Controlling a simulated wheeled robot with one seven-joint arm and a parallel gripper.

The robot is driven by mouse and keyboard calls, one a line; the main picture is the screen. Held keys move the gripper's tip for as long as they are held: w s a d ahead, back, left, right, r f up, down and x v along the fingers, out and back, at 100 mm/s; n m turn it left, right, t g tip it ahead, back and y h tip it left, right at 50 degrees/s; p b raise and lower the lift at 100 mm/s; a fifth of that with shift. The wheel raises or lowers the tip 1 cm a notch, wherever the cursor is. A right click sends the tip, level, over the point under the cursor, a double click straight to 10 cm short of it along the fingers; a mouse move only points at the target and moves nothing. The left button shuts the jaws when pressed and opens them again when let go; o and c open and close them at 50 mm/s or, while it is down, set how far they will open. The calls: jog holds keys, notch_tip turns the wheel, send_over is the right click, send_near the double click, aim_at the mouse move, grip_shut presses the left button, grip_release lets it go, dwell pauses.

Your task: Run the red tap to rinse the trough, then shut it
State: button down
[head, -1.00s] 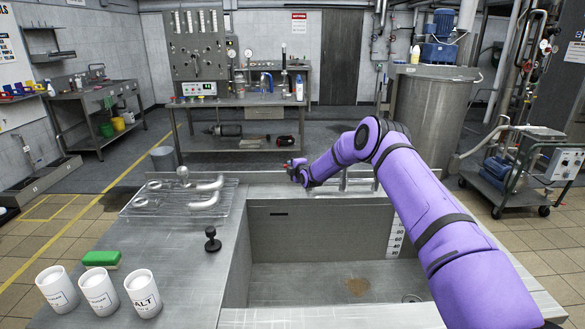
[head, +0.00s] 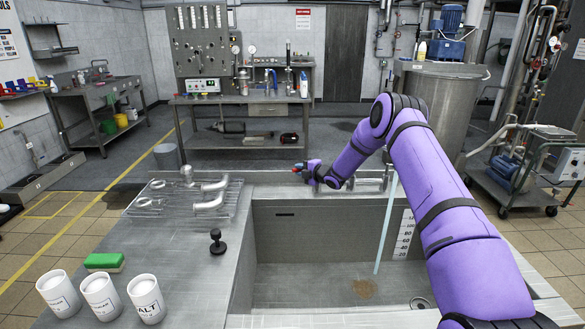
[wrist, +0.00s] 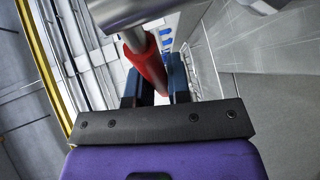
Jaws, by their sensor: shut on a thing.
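The red tap handle (wrist: 152,68) lies between the blue fingers of my gripper (wrist: 155,84) in the wrist view, and the gripper is shut on it. In the head view my gripper (head: 302,169) is at the trough's back edge, and the handle is mostly hidden there. A thin pale-blue water stream (head: 386,225) falls from the tap's spout area, right of my gripper, into the metal trough (head: 320,235). A brown patch (head: 364,289) lies on the trough floor, left of the round drain (head: 421,303). My arm hides part of the trough's right side.
A wire rack with bent metal pipes (head: 211,200) stands left of the trough. A black knob-topped piece (head: 217,242), a green sponge (head: 104,262) and white labelled cups (head: 100,295) are on the left counter. A depth scale (head: 404,233) marks the trough's back wall.

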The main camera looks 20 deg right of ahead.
jog(key=s+d+n+g+y, duration=0.2)
jog(key=s+n+g+y, duration=0.3)
jog(key=n+g+y, duration=0.3)
jog(key=shift+s+d+n+g, duration=0.25)
jog(key=shift+d+n+g, duration=0.1)
jog(key=shift+n+g, duration=0.2)
jog(key=c, duration=1.1)
grip_release()
